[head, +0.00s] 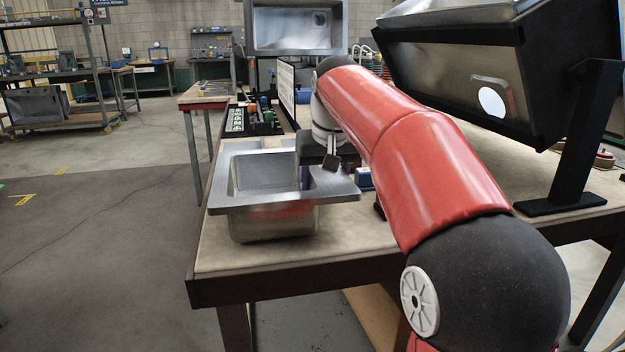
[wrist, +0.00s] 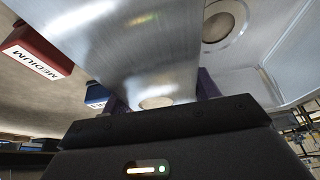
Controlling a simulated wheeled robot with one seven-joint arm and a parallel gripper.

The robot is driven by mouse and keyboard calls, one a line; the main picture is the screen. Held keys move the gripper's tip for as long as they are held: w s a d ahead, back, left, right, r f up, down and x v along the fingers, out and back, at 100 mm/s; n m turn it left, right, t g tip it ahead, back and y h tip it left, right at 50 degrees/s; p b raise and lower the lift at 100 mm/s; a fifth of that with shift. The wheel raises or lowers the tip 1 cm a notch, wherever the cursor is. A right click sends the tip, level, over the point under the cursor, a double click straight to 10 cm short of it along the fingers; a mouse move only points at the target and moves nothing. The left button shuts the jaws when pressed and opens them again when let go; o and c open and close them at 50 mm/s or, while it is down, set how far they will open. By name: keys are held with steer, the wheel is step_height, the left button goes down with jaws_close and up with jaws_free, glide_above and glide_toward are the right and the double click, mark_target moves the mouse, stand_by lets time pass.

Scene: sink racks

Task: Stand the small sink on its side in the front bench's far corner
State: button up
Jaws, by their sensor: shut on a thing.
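The small sink (head: 279,220) is a steel basin with a wide flat rim. It is upright, bowl down, near the left front corner of the front bench (head: 215,260). I cannot tell whether its bottom touches the bench top. My gripper (head: 322,172) is shut on the sink at its right side, and my red arm reaches in from the right. In the wrist view a steel wall of the sink (wrist: 145,50) lies between the purple fingers (wrist: 160,100), with a round drain (wrist: 218,25) beyond. The fingertips are partly hidden.
A large sink rests tilted on a black stand (head: 590,130) at the right. Another sink (head: 298,28) stands at the back. A tray of small parts (head: 255,118) lies behind the small sink. A red MEDIUM block (wrist: 38,48) and a blue block (head: 364,178) are close by.

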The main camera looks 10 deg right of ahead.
step_height(320, 180, up, 20)
steer(key=p, duration=0.6)
steer(key=shift+f+p, duration=0.15)
steer(key=shift+p, duration=0.2)
